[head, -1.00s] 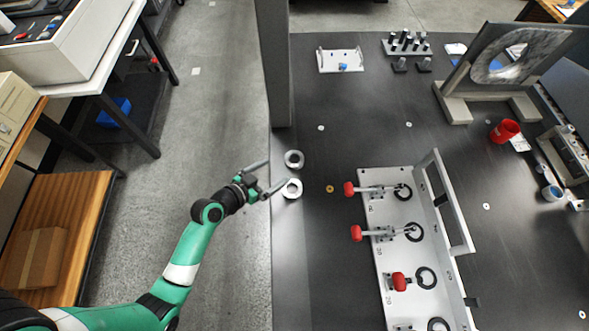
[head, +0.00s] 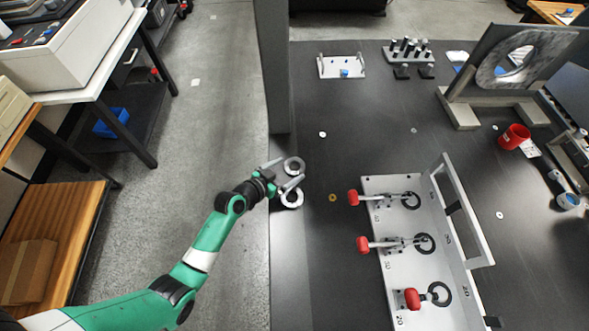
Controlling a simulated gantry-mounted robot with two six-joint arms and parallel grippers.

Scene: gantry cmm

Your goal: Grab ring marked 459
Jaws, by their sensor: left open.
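Two pale metal rings lie close together near the left edge of the dark table: an upper ring (head: 294,165) and a lower ring (head: 292,199). No number can be read on either, so I cannot tell which is marked 459. My left gripper (head: 290,171) is open, its fingers spread around the upper ring as seen from above. The lower finger overlaps the gap between the two rings. I cannot tell how high the fingers are above the table. Nothing is held. My right gripper is not in view.
A white fixture plate (head: 389,272) with red-handled clamps and dark rings stands to the right. A small brass washer (head: 332,198) lies between it and the rings. A grey post (head: 273,70) rises at the table's left edge. A red cup (head: 514,136) stands at far right.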

